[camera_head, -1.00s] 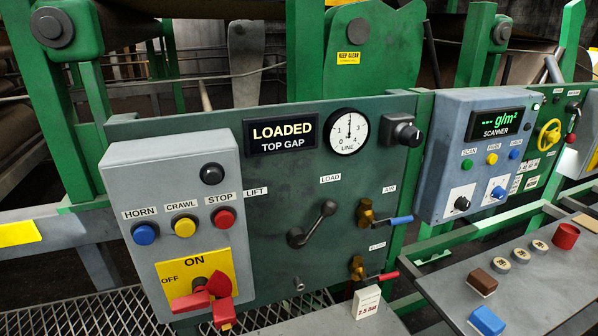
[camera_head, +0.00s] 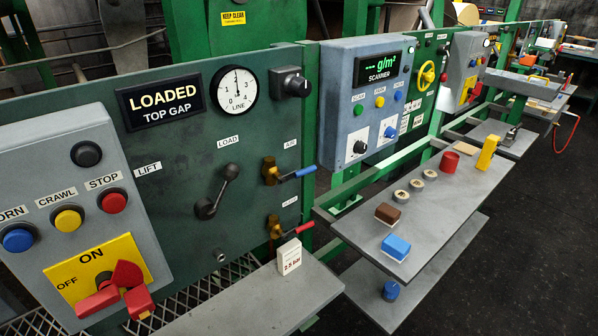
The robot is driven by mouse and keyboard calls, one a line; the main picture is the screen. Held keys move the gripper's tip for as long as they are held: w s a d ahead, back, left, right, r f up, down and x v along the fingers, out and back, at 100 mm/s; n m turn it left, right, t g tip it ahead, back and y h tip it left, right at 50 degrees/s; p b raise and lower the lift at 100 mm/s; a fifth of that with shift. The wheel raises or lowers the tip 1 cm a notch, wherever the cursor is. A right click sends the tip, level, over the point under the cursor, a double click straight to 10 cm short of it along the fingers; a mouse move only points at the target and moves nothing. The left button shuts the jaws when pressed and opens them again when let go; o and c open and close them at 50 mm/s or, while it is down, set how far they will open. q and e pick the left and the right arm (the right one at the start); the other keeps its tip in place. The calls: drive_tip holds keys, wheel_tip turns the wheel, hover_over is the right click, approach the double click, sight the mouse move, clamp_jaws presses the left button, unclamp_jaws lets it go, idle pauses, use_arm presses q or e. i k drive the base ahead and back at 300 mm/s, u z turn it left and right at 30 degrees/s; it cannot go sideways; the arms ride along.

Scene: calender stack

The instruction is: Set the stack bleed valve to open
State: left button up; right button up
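The valve with the red lever (camera_head: 303,228) is at the lower right of the dark green panel (camera_head: 180,160). It has a brass body (camera_head: 274,227), and its lever points right and slightly up. The small label (camera_head: 290,202) above it is too blurred to read for sure. Above it is a second brass valve with a blue lever (camera_head: 298,174), labelled AIR, pointing right. Neither of my grippers is in view, and nothing touches the valves.
A white card reading 2.5 bar (camera_head: 289,256) stands on a grey shelf (camera_head: 250,300) below the red-lever valve. A black LOAD lever (camera_head: 218,192) is to the left. A grey scanner box (camera_head: 367,105) and a side shelf (camera_head: 440,205) with several small objects are to the right.

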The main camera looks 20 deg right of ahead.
sight(297, 230)
drive_tip(key=u, duration=0.55)
drive_tip(key=k, duration=1.3)
drive_tip(key=z, duration=0.2)
drive_tip(key=i, duration=0.65)
drive_tip(key=z, duration=0.45)
drive_tip(key=i, duration=1)
drive_tip(key=u, duration=0.6)
